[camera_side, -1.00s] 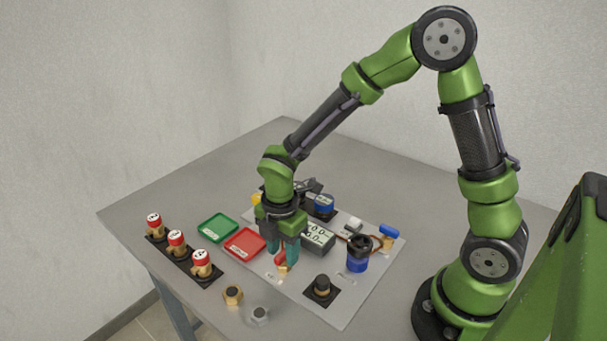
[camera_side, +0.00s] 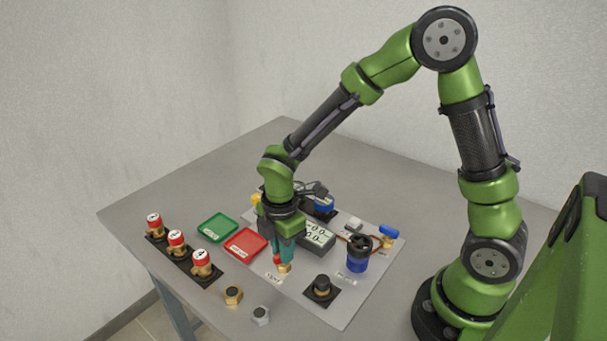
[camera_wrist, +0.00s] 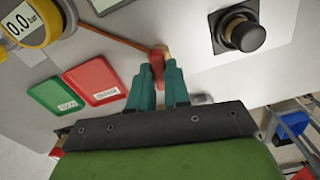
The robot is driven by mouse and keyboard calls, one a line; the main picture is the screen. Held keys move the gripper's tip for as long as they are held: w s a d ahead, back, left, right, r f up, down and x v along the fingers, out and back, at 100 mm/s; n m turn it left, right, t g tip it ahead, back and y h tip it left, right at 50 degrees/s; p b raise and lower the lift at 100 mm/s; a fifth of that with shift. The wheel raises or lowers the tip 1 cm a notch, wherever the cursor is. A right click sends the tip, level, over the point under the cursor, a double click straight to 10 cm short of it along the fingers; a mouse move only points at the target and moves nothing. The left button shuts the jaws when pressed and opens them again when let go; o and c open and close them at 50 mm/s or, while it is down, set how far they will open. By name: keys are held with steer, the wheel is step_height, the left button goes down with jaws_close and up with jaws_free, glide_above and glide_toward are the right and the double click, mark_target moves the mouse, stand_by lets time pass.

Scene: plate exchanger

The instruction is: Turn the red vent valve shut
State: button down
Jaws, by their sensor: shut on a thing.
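The red vent valve handle (camera_side: 277,257) sits on a small brass body (camera_side: 285,268) near the front of the grey panel. My gripper (camera_side: 282,260) points down over it with teal fingers and is shut on the handle. In the wrist view, the red handle (camera_wrist: 157,76) shows between the fingertips (camera_wrist: 158,68), and the fingers hide part of it. A copper pipe (camera_wrist: 115,38) runs to the valve. A label lies on the panel beside the valve, too small to read surely.
A red tray (camera_side: 246,243) and a green tray (camera_side: 217,228) lie left of my gripper. A black knob (camera_side: 322,285) and a black-and-blue pump (camera_side: 359,254) stand to the right. A display box (camera_side: 316,237) is close behind.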

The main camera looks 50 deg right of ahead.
steer(key=m, duration=0.4)
steer(key=shift+m, duration=0.3)
steer(key=m, duration=0.3)
steer(key=shift+m, duration=0.4)
steer(key=m, duration=0.3)
steer(key=shift+m, duration=2.1)
steer(key=c, duration=1.1)
jaws_free()
step_height(320, 180, up, 17)
steer(key=shift+w, duration=0.1)
